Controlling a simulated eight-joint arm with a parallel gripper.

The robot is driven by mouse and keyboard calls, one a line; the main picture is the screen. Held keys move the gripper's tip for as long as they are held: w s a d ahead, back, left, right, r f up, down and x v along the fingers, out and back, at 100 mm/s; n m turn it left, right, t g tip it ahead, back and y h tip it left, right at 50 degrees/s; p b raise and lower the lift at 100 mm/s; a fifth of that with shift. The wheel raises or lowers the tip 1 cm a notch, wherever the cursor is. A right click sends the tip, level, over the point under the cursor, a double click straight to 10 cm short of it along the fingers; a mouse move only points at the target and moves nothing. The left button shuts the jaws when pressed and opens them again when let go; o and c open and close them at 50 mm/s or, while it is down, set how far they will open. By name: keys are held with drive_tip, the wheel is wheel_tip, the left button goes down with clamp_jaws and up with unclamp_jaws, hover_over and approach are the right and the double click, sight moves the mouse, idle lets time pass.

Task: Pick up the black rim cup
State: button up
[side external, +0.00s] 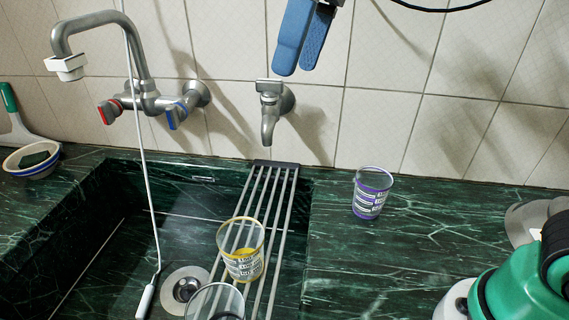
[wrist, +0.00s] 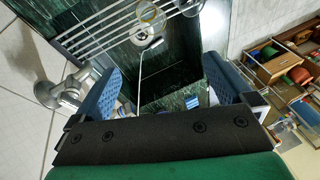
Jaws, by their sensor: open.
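A clear cup with a dark rim (side external: 215,303) stands at the bottom edge of the side view, cut off by the frame, by the sink rack. It looks like the black rim cup, and I cannot clearly pick it out in the wrist view. A yellow rim cup (side external: 241,252) stands just behind it on the rack and also shows at the top of the wrist view (wrist: 150,14). A purple rim cup (side external: 372,193) stands on the counter to the right. My gripper (side external: 302,68) is high near the tiled wall, above and well apart from the cups. Its blue fingers are open and empty.
A metal bar rack (side external: 262,215) spans the dark green sink. A swan-neck tap (side external: 140,75) and a short tap (side external: 270,110) stick out from the wall. A white cord hangs into the sink near the drain (side external: 185,288). A bowl (side external: 32,160) sits at far left.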

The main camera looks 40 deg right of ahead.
drive_tip(key=d+f+m+t+h, duration=0.2)
drive_tip(key=d+f+m+t, duration=0.1)
drive_tip(key=d+f, duration=0.3)
drive_tip(key=s+d+f+m+t+h, duration=0.1)
drive_tip(key=d+f+m+t+h, duration=0.1)
drive_tip(key=d+f, duration=0.4)
wheel_tip(320, 180, down, 5)
drive_tip(key=shift+d+f+m+t, duration=0.1)
drive_tip(key=shift+d+m+t, duration=0.15)
drive_tip(key=shift+m+t, duration=0.7)
